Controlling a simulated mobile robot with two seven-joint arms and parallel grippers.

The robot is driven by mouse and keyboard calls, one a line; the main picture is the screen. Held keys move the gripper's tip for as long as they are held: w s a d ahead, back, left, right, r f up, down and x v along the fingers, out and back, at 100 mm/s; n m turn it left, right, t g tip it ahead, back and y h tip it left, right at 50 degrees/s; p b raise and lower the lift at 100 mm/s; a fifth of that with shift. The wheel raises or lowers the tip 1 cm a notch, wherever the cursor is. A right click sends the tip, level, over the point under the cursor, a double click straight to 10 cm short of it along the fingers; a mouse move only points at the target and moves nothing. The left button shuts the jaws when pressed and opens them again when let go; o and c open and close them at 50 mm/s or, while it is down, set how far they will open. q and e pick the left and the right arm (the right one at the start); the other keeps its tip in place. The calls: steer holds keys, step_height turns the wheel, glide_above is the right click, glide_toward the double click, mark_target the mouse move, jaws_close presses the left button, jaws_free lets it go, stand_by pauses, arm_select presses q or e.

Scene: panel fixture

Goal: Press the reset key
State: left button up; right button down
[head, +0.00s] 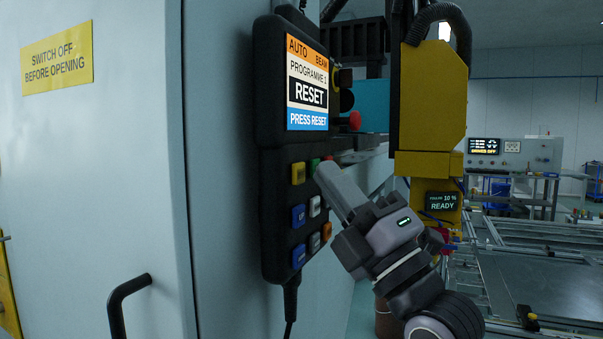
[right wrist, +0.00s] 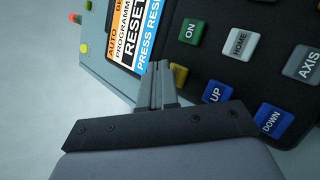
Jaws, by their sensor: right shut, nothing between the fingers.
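The black control pendant (head: 267,160) hangs on the grey cabinet, its screen (head: 307,90) reading RESET and PRESS RESET. Below the screen are coloured keys: a yellow key (head: 298,173) with a label too small to read, a green ON key (right wrist: 193,30) and a blue UP key (right wrist: 217,92). No key legibly reads reset. My right gripper (head: 322,172) is shut and empty, its tips at the upper key rows, just right of the yellow key in the head view. Contact cannot be told. My left gripper is out of view.
A red button (head: 355,120) sticks out at the pendant's right side. A yellow machine head (head: 432,90) with a READY display (head: 441,202) stands to the right. A black door handle (head: 122,300) juts from the cabinet at lower left. A cable hangs below the pendant.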

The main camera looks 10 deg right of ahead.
steer(key=shift+a, duration=0.1)
stand_by(0.3)
steer(key=shift+w+a, duration=0.25)
steer(key=shift+w+a, duration=0.2)
steer(key=shift+a, duration=0.15)
stand_by(0.8)
steer(key=shift+s+d, duration=0.45)
steer(key=shift+d, duration=0.25)
steer(key=s+d, duration=0.1)
steer(key=d, duration=0.1)
steer(key=s+d, duration=0.1)
steer(key=d, duration=0.1)
steer(key=shift+s, duration=0.4)
stand_by(0.6)
